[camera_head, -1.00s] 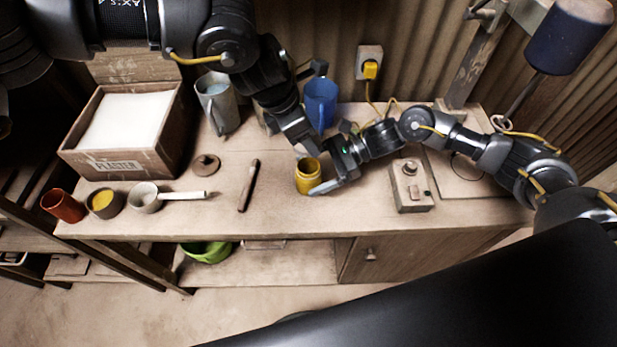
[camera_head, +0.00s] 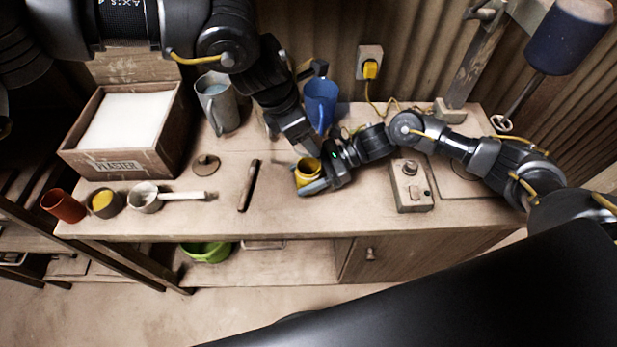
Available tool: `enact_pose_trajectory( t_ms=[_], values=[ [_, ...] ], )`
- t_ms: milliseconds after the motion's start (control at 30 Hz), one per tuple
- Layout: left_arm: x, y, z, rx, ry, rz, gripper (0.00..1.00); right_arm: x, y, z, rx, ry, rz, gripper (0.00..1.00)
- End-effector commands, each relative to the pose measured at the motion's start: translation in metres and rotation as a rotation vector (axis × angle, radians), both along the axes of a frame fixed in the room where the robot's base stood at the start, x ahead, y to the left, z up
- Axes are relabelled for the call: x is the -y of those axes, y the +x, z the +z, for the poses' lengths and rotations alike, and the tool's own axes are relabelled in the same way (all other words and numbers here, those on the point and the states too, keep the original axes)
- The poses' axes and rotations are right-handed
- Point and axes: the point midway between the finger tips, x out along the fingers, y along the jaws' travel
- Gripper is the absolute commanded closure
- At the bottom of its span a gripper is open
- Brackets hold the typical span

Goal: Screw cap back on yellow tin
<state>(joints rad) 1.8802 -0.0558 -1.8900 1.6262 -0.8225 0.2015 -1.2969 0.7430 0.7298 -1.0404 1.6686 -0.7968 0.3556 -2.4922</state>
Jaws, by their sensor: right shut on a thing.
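The yellow tin (camera_head: 307,173) stands near the middle of the bench; its open mouth shows no cap on it. My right gripper (camera_head: 313,184) comes in from the right and is shut on the tin, with a finger across its front that hides the lower part. My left gripper (camera_head: 308,148) hangs just behind and above the tin; its fingertips are small and partly hidden, so its opening and any cap in it cannot be made out. A round brown lid with a knob (camera_head: 206,163) lies flat on the bench to the left; I cannot tell whether it is the tin's cap.
A dark stick (camera_head: 249,186) lies left of the tin. A blue mug (camera_head: 320,103) and a grey jug (camera_head: 218,105) stand behind. A switch box (camera_head: 410,187) is to the right. A plaster carton (camera_head: 122,163), cups and a white-handled pan (camera_head: 145,198) fill the left.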

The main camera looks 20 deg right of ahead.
Motion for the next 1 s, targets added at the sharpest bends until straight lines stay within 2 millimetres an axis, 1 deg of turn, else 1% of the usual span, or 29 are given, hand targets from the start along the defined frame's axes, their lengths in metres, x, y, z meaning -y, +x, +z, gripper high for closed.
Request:
enact_pose_trajectory(
  t_ms=[33, 100, 133, 233, 400, 500, 567, 1000],
  values=[
    [0.000, 0.000, 0.000, 0.000, 0.000, 0.000, 0.66, 0.000, 0.000, 0.000, 0.000, 0.000, 0.000, 0.73],
    [0.000, 0.000, 0.000, 0.000, 0.000, 0.000, 0.66, 0.000, 0.000, 0.000, 0.000, 0.000, 0.000, 0.82],
    [0.000, 0.000, 0.000, 0.000, 0.000, 0.000, 0.66, 0.000, 0.000, 0.000, 0.000, 0.000, 0.000, 0.83],
    [0.000, 0.000, -0.005, -0.001, -0.001, 0.001, 0.66, 0.000, 0.000, 0.000, 0.000, 0.000, -0.001, 0.83],
    [0.001, 0.000, -0.030, -0.002, -0.008, 0.001, 0.66, 0.000, 0.000, 0.000, 0.001, 0.000, -0.001, 0.83],
    [0.002, 0.000, -0.042, -0.001, -0.013, 0.001, 0.66, 0.000, 0.000, 0.001, 0.001, 0.000, -0.001, 0.83],
    [0.002, 0.000, -0.046, 0.000, -0.015, 0.001, 0.66, 0.000, 0.000, 0.001, 0.001, 0.000, -0.001, 0.83],
    [0.002, 0.000, -0.048, 0.002, -0.015, 0.000, 0.66, 0.000, 0.000, 0.000, 0.001, 0.001, 0.000, 0.83]
  ],
)
